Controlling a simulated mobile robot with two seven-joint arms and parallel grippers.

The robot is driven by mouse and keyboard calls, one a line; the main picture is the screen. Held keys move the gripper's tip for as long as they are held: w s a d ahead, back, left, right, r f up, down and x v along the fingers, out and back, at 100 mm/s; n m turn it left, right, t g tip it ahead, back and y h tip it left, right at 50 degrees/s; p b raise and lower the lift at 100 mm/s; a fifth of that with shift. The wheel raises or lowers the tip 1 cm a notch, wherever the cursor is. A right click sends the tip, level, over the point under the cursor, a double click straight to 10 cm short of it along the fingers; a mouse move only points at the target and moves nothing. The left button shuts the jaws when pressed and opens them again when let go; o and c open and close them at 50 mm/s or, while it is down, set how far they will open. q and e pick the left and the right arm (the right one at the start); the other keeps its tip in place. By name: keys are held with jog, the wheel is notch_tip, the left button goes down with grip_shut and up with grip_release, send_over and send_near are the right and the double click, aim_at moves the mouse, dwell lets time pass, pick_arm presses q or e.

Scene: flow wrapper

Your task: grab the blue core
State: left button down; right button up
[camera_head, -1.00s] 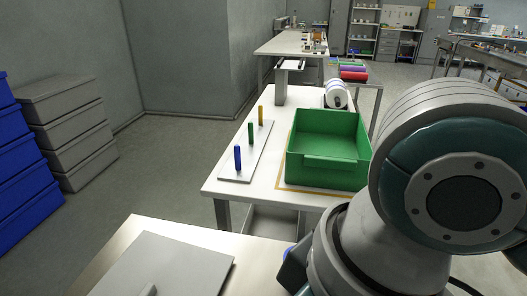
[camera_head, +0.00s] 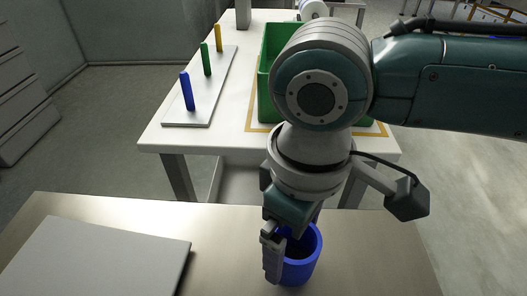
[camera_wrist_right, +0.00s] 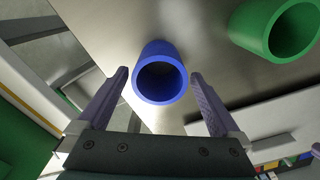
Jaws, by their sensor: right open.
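The blue core (camera_head: 315,262) is a hollow blue cylinder standing on the metal-topped near table, open end up. It also shows in the right wrist view (camera_wrist_right: 160,53), centred between and just beyond the fingertips. My right gripper (camera_wrist_right: 160,78) is open and empty, pointing down at the core. In the head view one finger of my right gripper (camera_head: 288,250) overlaps the core's left side; the other is mostly hidden behind the wrist and core. I cannot tell whether either finger touches it. My left gripper is not in view.
A grey plate (camera_head: 95,262) is on the near table's left. The far white table (camera_head: 190,135) holds a board with blue, green and yellow pegs (camera_head: 187,92) and a green bin (camera_head: 266,75), partly hidden by my arm.

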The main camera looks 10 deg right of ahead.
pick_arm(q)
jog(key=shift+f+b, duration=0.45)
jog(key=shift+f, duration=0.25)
pick_arm(e)
notch_tip(320, 180, down, 4)
jog(key=shift+w+a+r, duration=0.1)
jog(key=shift+r, duration=0.1)
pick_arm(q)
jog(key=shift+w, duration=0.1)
pick_arm(e)
jog(key=shift+c, duration=0.2)
jog(key=c, duration=1.3)
jog(key=shift+c, duration=0.2)
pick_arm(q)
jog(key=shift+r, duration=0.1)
pick_arm(e)
jog(key=shift+r, duration=0.1)
